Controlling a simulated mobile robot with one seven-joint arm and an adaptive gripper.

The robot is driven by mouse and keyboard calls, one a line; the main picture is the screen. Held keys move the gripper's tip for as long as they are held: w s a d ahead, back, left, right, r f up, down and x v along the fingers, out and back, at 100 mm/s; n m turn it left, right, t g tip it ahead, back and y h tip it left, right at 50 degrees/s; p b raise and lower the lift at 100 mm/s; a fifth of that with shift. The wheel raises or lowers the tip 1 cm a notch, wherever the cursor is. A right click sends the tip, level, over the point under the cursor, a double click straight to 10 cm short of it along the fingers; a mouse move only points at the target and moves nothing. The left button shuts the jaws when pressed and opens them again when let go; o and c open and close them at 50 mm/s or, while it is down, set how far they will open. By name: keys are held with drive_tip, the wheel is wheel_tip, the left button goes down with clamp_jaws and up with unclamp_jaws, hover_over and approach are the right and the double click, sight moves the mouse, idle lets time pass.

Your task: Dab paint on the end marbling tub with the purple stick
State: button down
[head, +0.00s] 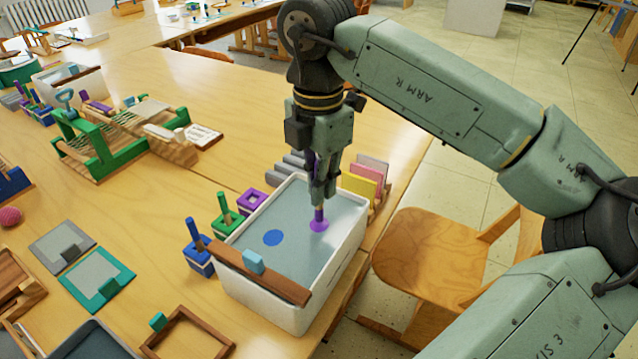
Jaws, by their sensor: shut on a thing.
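A white marbling tub (281,307) stands at the right edge of the table, filled with grey-blue liquid. A round blue spot (273,237) and a purple spot (319,226) show on its surface. My gripper (322,193) is over the right part of the tub, pointing down, shut on the purple stick (319,213). The stick is upright, its lower end at the purple spot; I cannot tell whether it touches the liquid. A wooden bar (250,272) with a light blue block lies across the tub's near end.
Left of the tub stand a blue pot with a stick (199,258), a green pot with a stick (226,218) and an empty purple holder (251,201). Coloured cards (362,186) stand behind the tub. A wooden chair (430,255) is to the right.

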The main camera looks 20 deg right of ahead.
drive_tip(key=shift+r+p, duration=2.4)
drive_tip(key=shift+r, duration=2)
drive_tip(key=shift+f, duration=0.1)
